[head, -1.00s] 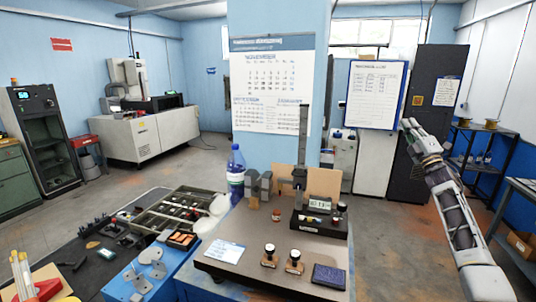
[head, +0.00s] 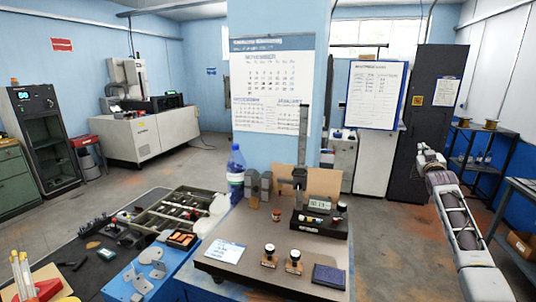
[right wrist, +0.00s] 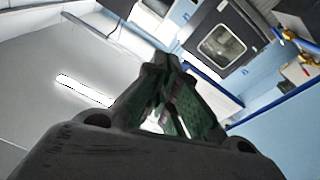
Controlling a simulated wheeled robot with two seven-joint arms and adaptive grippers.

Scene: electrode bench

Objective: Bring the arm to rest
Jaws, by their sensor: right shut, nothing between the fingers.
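My right arm rises at the right of the head view, clear of the bench. Its gripper (head: 426,155) is at the arm's upper end, small and seen end-on, in front of the dark cabinet. In the right wrist view, the dark green fingers of the right gripper (right wrist: 170,68) come together at their tips with nothing between them. My left gripper does not show.
A water bottle (head: 236,172) stands behind. A side table (head: 522,190) is right of my arm. Open floor lies between bench and arm.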

